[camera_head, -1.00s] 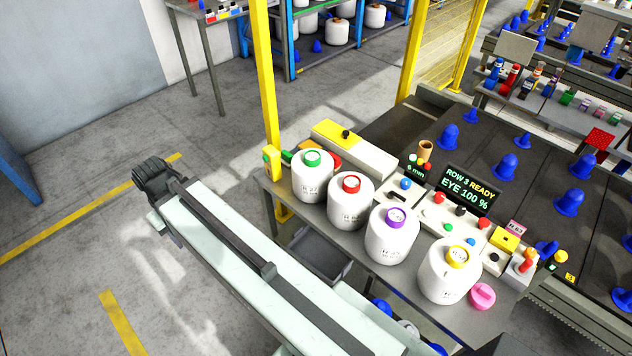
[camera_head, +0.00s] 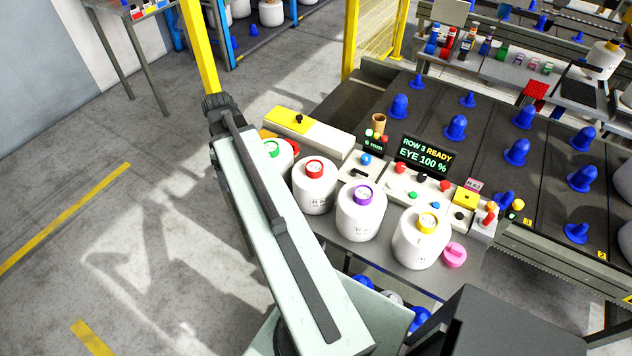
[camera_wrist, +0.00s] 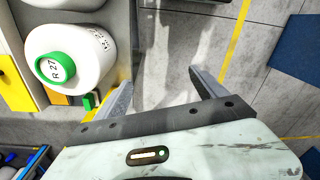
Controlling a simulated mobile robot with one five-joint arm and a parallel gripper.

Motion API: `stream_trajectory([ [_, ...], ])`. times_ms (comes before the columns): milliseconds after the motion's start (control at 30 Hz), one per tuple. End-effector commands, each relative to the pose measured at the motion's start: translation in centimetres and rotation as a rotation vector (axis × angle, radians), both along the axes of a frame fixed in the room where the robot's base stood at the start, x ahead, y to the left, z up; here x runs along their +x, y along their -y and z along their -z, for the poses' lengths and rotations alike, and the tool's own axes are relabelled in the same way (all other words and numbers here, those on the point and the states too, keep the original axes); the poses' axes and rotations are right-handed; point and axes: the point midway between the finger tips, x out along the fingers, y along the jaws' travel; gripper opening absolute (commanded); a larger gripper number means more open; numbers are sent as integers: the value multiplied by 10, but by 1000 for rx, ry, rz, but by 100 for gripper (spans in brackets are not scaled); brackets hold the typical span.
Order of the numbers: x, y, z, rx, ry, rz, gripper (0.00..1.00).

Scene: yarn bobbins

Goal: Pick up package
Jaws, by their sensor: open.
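No thing is marked as the package; the likeliest are white yarn bobbins in a row on a grey table. The green-capped bobbin (camera_head: 284,163) is at the row's left end, partly hidden by my arm. It also shows in the wrist view (camera_wrist: 91,52), its cap reading "R 27". The red-capped bobbin (camera_head: 314,190), purple-capped bobbin (camera_head: 360,216) and yellow-capped bobbin (camera_head: 417,247) stand upright to its right. My gripper (camera_wrist: 162,88) is open with nothing between its fingers. In the wrist view the green-capped bobbin lies left of the fingers, apart from them.
Behind the bobbins are a yellow-and-white box (camera_head: 308,131), a control panel (camera_head: 410,187) and a display (camera_head: 425,156) reading "ROW 3 READY". A pink object (camera_head: 454,255) lies by the yellow-capped bobbin. Floor at left is clear.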

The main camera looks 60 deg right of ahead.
Motion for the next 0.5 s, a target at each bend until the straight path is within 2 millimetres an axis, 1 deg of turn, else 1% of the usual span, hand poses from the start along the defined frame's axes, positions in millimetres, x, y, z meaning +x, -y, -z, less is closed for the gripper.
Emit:
stream_trajectory([
  [33, -24, 48, -4, 5, 12, -25, 81],
  [67, -39, 72, -6, 6, 21, -52, 81],
  [100, -59, 100, -7, 7, 32, -89, 81],
  [167, -90, 138, -9, 5, 47, -138, 81],
  [200, -109, 158, -10, 3, 56, -167, 81],
  [300, -148, 193, -12, -2, 75, -224, 81],
  [333, -157, 200, -12, -3, 80, -237, 81],
  [400, -170, 210, -12, -7, 85, -259, 81],
  [500, -178, 216, -12, -9, 88, -274, 81],
])
